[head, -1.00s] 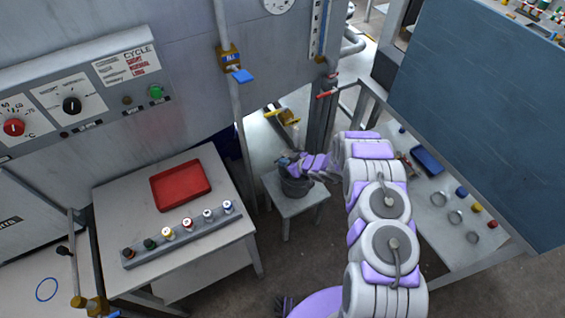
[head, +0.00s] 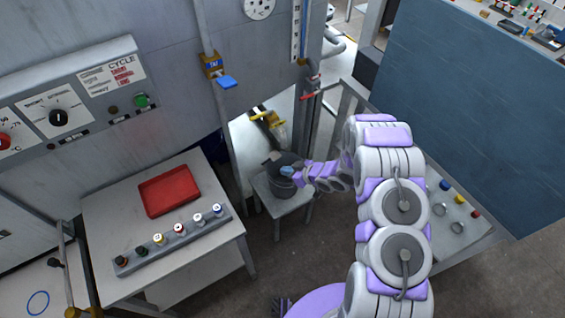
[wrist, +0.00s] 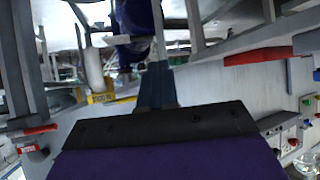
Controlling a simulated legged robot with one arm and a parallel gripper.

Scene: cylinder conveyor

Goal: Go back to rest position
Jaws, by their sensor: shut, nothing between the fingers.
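My arm reaches forward from the lower right of the head view, with its purple and white links bent toward the left.
A table on the left holds a red tray (head: 169,191) and a rack (head: 172,246) of several coloured-top cylinders. A blue panel (head: 470,110) and a side table are on the right.

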